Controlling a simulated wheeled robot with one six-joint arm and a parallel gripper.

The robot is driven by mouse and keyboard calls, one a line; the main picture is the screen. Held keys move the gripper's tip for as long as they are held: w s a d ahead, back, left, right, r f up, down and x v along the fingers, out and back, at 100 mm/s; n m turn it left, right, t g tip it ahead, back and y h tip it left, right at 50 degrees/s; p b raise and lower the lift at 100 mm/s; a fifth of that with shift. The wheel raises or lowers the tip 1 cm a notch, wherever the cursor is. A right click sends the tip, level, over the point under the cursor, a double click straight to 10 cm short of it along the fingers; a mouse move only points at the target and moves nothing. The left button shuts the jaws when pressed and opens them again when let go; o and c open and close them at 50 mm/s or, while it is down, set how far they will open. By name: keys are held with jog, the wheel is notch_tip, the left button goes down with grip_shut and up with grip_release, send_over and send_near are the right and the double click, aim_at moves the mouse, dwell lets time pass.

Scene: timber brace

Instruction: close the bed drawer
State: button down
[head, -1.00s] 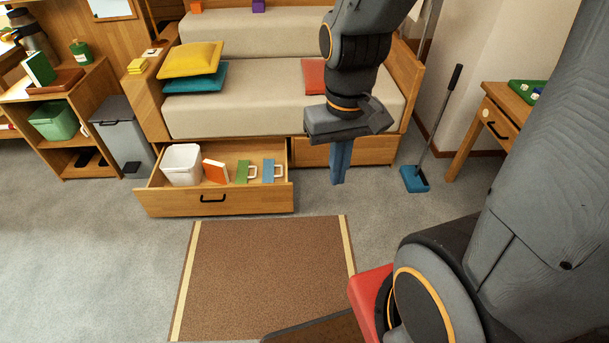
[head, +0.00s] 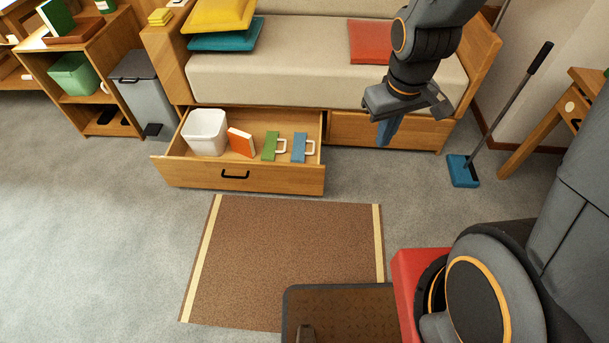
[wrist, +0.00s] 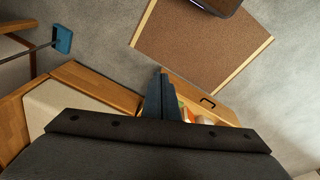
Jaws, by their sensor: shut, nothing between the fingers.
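The bed drawer (head: 240,178) stands pulled out from under the bed, at its left half, with a black handle (head: 235,175) on its front. In it are a white bin (head: 205,131), an orange book (head: 241,142), and a green (head: 270,146) and a blue (head: 299,147) item with pale handles. My gripper (head: 385,131) is shut and empty, pointing down, to the right of the drawer and in front of the closed right drawer (head: 425,134). In the wrist view my gripper (wrist: 160,95) hides part of the open drawer, whose front (wrist: 195,93) shows at right.
A brown mat (head: 285,255) with pale stripes lies before the drawer. A grey pedal bin (head: 146,88) and a shelf (head: 95,110) stand at left. A blue floor sweeper (head: 462,170) and a wooden table (head: 545,120) stand at right. Grey carpet is free at left.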

jog(key=w+a+f+n+t+y+b, duration=0.1)
jog(key=w+a+f+n+b, duration=0.25)
jog(key=f, duration=0.55)
jog(key=w+f+n+t+b, duration=0.1)
jog(key=w+f+n+b, duration=0.1)
jog(key=w+f+b, duration=0.45)
jog(key=n+t+y+b, duration=0.25)
jog(key=n+b, duration=0.45)
jog(key=b, duration=0.8)
send_near(300, 172)
jog(key=shift+y, duration=0.45)
jog(key=shift+d+x, duration=0.2)
jog(key=shift+x, duration=0.9)
jog(key=shift+d+x, duration=0.15)
jog(key=shift+x, duration=0.95)
jog(key=shift+f, duration=0.2)
